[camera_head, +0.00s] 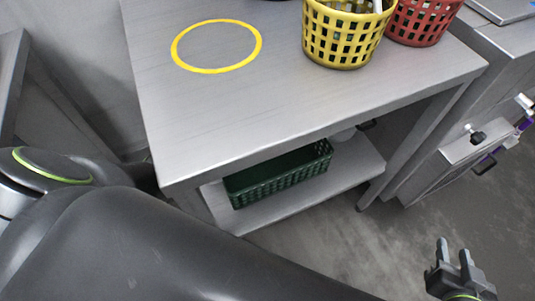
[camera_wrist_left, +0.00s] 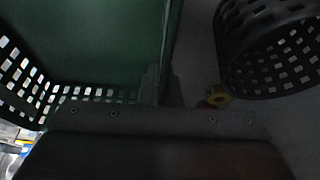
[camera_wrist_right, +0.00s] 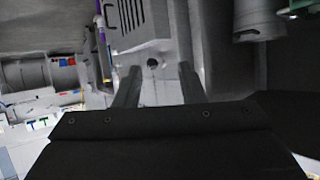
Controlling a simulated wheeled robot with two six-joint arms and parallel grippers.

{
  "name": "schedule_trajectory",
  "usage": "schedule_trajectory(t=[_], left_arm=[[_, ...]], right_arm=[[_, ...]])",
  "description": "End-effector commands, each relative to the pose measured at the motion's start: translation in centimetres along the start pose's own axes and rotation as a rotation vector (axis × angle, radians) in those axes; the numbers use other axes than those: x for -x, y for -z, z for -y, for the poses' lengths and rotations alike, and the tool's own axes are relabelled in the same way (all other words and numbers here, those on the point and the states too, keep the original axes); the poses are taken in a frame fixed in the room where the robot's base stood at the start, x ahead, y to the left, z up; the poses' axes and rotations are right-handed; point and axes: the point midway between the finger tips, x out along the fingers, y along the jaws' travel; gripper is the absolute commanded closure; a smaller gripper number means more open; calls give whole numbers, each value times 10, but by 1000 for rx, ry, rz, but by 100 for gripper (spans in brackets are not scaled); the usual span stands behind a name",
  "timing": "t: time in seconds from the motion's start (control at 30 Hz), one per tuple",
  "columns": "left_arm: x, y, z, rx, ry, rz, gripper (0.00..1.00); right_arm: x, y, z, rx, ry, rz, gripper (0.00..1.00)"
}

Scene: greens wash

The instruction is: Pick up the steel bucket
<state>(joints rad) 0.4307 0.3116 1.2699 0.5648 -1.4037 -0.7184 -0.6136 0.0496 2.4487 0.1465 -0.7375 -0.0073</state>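I cannot make out a steel bucket for certain in any view. A grey metal cylinder (camera_wrist_right: 258,20) shows partly at the top right of the right wrist view, cut off by the frame; I cannot tell what it is. My right gripper (camera_head: 453,256) is open and empty over the floor at the lower right of the head view. Its two spread fingers also show in the right wrist view (camera_wrist_right: 158,85). My left gripper (camera_wrist_left: 162,88) is out of the head view; in its dark wrist view the fingers look close together, with nothing clearly held.
A steel table (camera_head: 240,110) bears a yellow ring (camera_head: 177,57), a yellow basket (camera_head: 340,48) and a red basket (camera_head: 420,25). A green crate (camera_head: 280,178) sits on the lower shelf (camera_head: 345,172). A dark perforated basket (camera_wrist_left: 270,80) shows beside a green surface (camera_wrist_left: 90,40).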

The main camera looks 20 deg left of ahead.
Motion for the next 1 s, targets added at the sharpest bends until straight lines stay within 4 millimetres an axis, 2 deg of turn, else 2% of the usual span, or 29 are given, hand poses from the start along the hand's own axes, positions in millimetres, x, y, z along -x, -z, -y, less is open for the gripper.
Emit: schedule_trajectory(t=[0.77, 0.87, 1.0], left_arm=[[2, 0, 0, 0, 0, -1, 100], [4, 0, 0, 0, 0, -1, 100], [9, -2, 0, 0, 0, -1, 100]], right_arm=[[0, -1, 0, -2, 2, 9, 64], [2, -7, 1, -6, 5, 45, 64], [6, -26, 2, -18, 13, 140, 64]])
